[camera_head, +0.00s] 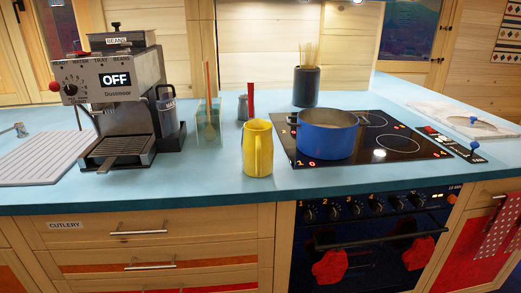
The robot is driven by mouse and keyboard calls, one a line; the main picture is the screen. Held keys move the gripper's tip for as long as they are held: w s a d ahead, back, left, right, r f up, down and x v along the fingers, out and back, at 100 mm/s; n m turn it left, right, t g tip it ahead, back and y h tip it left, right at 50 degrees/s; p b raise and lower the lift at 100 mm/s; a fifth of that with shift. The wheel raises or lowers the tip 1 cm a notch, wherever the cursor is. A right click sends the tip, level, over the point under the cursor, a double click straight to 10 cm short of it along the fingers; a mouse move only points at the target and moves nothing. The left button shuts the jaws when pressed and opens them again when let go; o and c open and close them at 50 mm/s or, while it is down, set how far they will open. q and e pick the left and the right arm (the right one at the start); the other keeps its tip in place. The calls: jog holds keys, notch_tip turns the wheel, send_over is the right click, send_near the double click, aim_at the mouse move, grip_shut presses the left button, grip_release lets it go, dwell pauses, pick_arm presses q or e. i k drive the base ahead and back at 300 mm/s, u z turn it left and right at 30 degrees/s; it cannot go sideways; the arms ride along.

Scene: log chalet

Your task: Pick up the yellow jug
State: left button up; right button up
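The yellow jug (258,150) stands upright on the blue countertop (215,182), near its front edge. Its handle faces toward me. It stands just left of the black cooktop and apart from the blue pot. Neither of my grippers shows in the head view, and nothing is touching the jug.
A blue pot (327,137) sits on the black cooktop (403,143) right of the jug. A small grey pot with a red handle (245,105) and a glass holder (208,122) stand behind the jug. A coffee machine (120,95) is at left. Counter in front of the holder is clear.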

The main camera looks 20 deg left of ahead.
aim_at(258, 144)
jog(key=k, duration=0.4)
jog(key=z, duration=0.65)
jog(key=i, duration=1.1)
jog(key=u, duration=0.8)
